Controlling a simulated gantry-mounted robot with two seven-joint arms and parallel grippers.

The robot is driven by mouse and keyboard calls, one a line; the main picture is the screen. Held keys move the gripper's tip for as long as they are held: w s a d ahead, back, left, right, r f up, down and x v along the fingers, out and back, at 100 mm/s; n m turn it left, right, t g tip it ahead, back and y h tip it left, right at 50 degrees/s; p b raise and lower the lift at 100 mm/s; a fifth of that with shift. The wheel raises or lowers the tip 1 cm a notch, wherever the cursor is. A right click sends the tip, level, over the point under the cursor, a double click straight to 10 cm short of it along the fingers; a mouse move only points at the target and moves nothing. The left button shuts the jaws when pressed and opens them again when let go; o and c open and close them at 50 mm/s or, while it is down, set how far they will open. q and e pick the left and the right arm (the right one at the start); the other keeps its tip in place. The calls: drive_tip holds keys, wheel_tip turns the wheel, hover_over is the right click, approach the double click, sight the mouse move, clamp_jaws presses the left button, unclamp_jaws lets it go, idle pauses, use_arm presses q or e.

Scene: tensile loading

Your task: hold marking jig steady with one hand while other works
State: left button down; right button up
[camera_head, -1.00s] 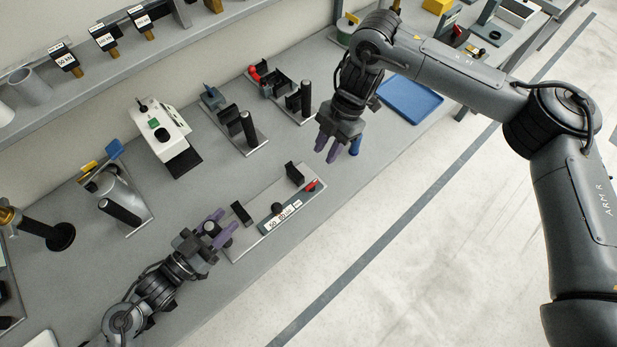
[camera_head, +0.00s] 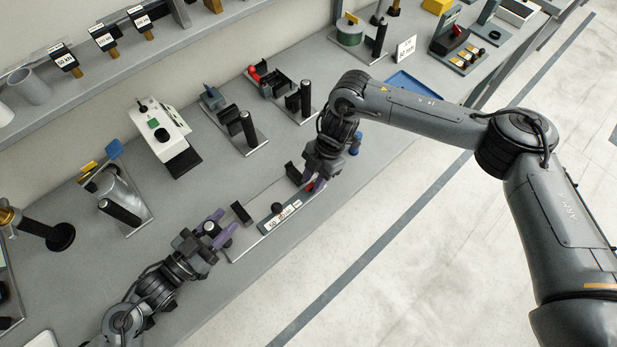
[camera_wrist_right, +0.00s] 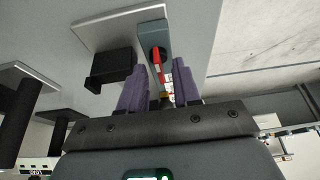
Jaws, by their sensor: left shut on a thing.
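The marking jig (camera_head: 268,201) is a light plate on the bench with a grey bar marked with numbers, dark blocks and a red-tipped part at its right end. My left gripper (camera_head: 225,229) is shut on the jig's dark knob at the plate's left end. My right gripper (camera_head: 316,185) is at the right end, fingers pointing down. In the right wrist view my right gripper (camera_wrist_right: 160,78) has its purple fingers apart, with the red part (camera_wrist_right: 157,63) between them along the grey bar. Contact there cannot be told. A black block (camera_wrist_right: 110,68) stands beside the fingers.
Behind the jig stand fixtures with black posts (camera_head: 249,129) and a white instrument (camera_head: 160,132). A blue tray (camera_head: 412,88) lies further right, partly behind my right arm. The bench's front edge runs close to the jig.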

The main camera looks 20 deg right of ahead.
drive_tip(key=shift+c, duration=0.2)
clamp_jaws()
idle(0.3)
drive_tip(key=m, duration=0.1)
drive_tip(key=m+t, duration=0.1)
drive_tip(key=m, duration=0.2)
drive_tip(key=shift+s+f+t+y, duration=0.1)
drive_tip(key=shift+s+t+y, duration=0.15)
drive_tip(key=shift+t+y, duration=0.05)
drive_tip(key=m+t, duration=0.1)
drive_tip(key=m, duration=0.4)
drive_tip(key=shift+s+a+t, duration=0.1)
drive_tip(key=shift+t, duration=0.3)
drive_tip(key=m, duration=0.2)
drive_tip(key=m+t+h, duration=0.1)
drive_tip(key=m, duration=0.1)
drive_tip(key=shift+a+m+t, duration=0.1)
drive_tip(key=shift+m+t, duration=0.2)
drive_tip(key=shift+m+t+h, duration=0.3)
drive_tip(key=shift+m+h, duration=0.6)
drive_tip(key=shift+m, duration=1.2)
